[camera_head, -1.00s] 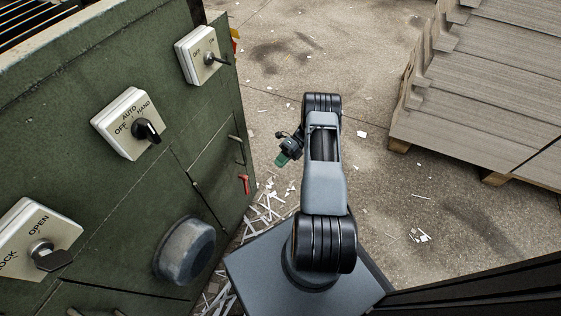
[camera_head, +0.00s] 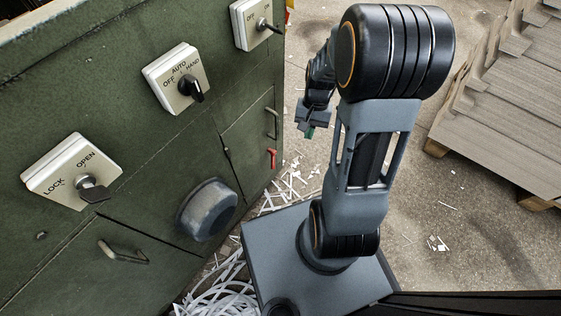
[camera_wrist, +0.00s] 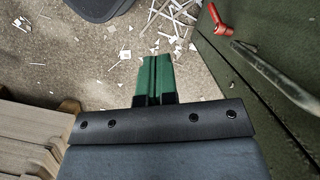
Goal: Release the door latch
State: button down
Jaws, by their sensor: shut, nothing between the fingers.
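A small red latch lever (camera_head: 272,158) sits on the green cabinet's small door (camera_head: 245,135), near its lower right edge. It also shows at the top right of the wrist view (camera_wrist: 222,20), to the right of my fingers and apart from them. A white plate marked LOCK and OPEN (camera_head: 62,168) with a dark knob (camera_head: 93,189) is on the cabinet's front at left. My gripper (camera_head: 309,131) hangs to the right of the red lever. In the wrist view its green fingers (camera_wrist: 158,75) are together with nothing between them.
A metal bar handle (camera_head: 272,122) stands out above the red lever. A round grey cap (camera_head: 207,209) bulges from the cabinet. Rotary switches (camera_head: 190,87) are higher up. Paper scraps (camera_head: 292,182) litter the floor. Stacked greyboard (camera_head: 515,110) stands on a pallet at right.

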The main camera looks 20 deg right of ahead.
jog(key=s+a+r+n+t+h, duration=0.1)
jog(key=s+a+r+n+t, duration=0.1)
jog(key=r, duration=0.4)
jog(key=s+a+r+n+t+h, duration=0.1)
jog(key=s+a+r+n+t, duration=0.2)
jog(key=a+r+n, duration=0.1)
jog(key=shift+a+r, duration=0.6)
jog(key=shift+r, duration=0.3)
jog(key=shift+s, duration=0.2)
